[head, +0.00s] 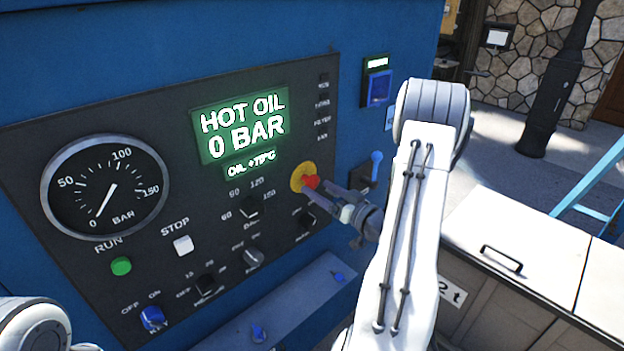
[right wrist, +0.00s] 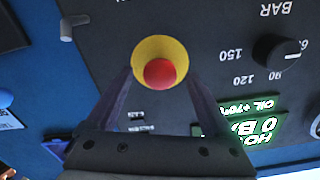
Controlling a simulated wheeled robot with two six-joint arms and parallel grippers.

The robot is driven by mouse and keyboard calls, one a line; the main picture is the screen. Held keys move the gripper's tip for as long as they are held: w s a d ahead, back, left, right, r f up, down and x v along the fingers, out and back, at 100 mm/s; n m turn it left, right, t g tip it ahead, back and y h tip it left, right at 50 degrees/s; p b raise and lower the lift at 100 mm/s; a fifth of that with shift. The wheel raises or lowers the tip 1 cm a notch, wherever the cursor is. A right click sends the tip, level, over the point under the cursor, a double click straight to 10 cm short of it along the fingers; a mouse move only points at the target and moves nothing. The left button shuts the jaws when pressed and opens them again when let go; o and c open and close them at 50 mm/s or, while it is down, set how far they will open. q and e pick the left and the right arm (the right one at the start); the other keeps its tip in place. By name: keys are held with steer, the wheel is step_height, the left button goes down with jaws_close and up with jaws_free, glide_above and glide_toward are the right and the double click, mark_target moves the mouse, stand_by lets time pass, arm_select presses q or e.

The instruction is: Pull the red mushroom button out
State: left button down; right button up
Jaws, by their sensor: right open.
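My left gripper is not visible; only part of my left arm shows.
The panel (head: 180,120) carries a pressure gauge (head: 105,188), a green button (head: 121,266), a white stop button (head: 183,245) and several knobs. A blue-handled lever (head: 376,165) is right of the button. A grey ledge (head: 300,305) juts out below.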

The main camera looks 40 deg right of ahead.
mark_target(314, 185)
steer(key=shift+w+a+p, duration=0.15)
steer(key=shift+w+p, duration=0.35)
steer(key=shift+w, duration=1.35)
